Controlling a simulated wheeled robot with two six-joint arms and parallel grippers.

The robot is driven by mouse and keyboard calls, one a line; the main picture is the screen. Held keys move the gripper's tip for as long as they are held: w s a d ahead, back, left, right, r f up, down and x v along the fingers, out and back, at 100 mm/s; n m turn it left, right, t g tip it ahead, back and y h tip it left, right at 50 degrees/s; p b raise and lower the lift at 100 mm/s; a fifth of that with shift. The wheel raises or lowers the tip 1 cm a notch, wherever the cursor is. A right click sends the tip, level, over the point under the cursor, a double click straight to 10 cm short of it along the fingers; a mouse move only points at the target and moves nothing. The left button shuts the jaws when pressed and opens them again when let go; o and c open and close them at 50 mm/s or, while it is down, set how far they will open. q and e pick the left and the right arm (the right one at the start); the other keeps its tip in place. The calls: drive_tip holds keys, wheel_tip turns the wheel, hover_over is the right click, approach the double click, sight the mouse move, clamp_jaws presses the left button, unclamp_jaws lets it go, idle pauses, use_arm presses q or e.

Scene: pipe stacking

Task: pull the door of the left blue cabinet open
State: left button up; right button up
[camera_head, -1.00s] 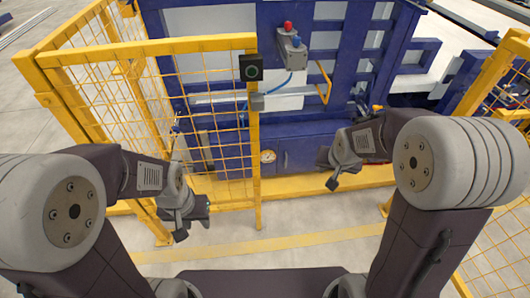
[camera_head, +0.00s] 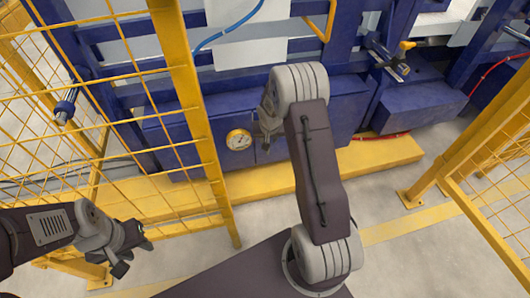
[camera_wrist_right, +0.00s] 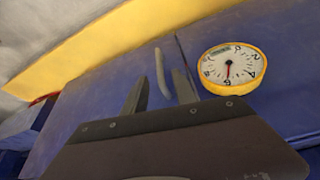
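The left blue cabinet (camera_head: 345,108) stands low behind the yellow kerb, its door partly hidden by my right arm in the head view. The right wrist view shows the blue door (camera_wrist_right: 105,85) closed, with a grey bar handle (camera_wrist_right: 159,72) beside the seam. My right gripper (camera_wrist_right: 160,90) is open in front of the door. The handle appears between and just beyond its fingertips; contact cannot be told. In the head view the right gripper (camera_head: 268,122) is close to the cabinet front. My left gripper (camera_head: 128,245) hangs low at the left, away from the cabinet; its fingers are unclear.
A round yellow-rimmed gauge (camera_head: 238,140) sits beside the door seam. A yellow fence post (camera_head: 203,125) stands left of my right arm. A yellow kerb (camera_head: 375,153) runs below the cabinets. Another blue cabinet (camera_head: 415,105) stands to the right.

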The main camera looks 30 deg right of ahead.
sight(268, 153)
drive_tip(key=b+x, duration=0.4)
drive_tip(key=x, duration=0.5)
drive_tip(key=shift+b, duration=0.3)
clamp_jaws()
idle(1.0)
